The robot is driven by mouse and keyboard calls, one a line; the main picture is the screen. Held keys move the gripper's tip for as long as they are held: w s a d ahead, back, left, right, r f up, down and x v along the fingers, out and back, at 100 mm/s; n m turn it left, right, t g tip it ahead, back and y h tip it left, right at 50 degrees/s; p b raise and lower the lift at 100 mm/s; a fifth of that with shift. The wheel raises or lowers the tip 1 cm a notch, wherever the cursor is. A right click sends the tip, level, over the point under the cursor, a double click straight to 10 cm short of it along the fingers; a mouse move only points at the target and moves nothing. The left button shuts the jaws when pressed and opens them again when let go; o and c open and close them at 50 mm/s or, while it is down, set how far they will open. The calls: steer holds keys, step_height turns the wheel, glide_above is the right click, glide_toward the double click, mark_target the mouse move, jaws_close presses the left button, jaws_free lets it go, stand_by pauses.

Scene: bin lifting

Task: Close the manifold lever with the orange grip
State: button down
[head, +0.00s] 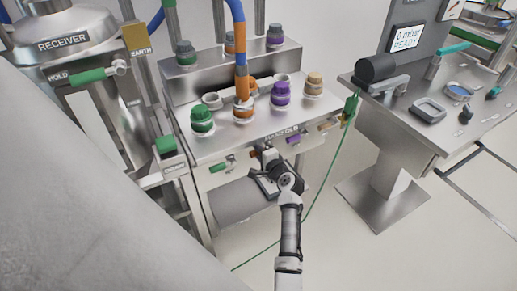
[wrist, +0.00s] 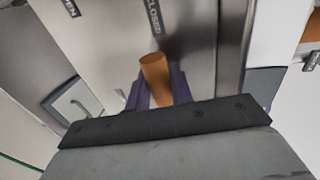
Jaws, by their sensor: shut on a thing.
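The orange grip (wrist: 155,76) of the manifold lever shows in the wrist view as a short orange cylinder. It sits between the dark fingers of my gripper (wrist: 158,92), which is shut on it. Its lower part is hidden by the fingers and the gripper body. A "CLOSED" label (wrist: 153,16) is on the metal panel just above the grip, and a partly cut-off "OPEN" label (wrist: 71,7) is to its left. In the head view my gripper (head: 266,157) is at the manifold's front face and hides most of this lever.
A green-gripped lever (head: 218,167) is left of my gripper, with a purple-gripped one (head: 295,138) and a tan-gripped one (head: 328,124) to the right. The manifold (head: 205,151) carries colored couplings and an orange hose (head: 240,60). A green cable (head: 334,165) hangs at the right.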

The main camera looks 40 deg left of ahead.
steer(key=c, duration=1.3)
jaws_free()
steer(key=shift+o, duration=0.2)
steer(key=shift+d, duration=0.15)
steer(key=b+v, duration=0.2)
steer(key=v, duration=1.1)
steer(key=shift+s+d+r, duration=0.15)
steer(key=shift+s+d, duration=0.05)
steer(key=shift+d, duration=0.05)
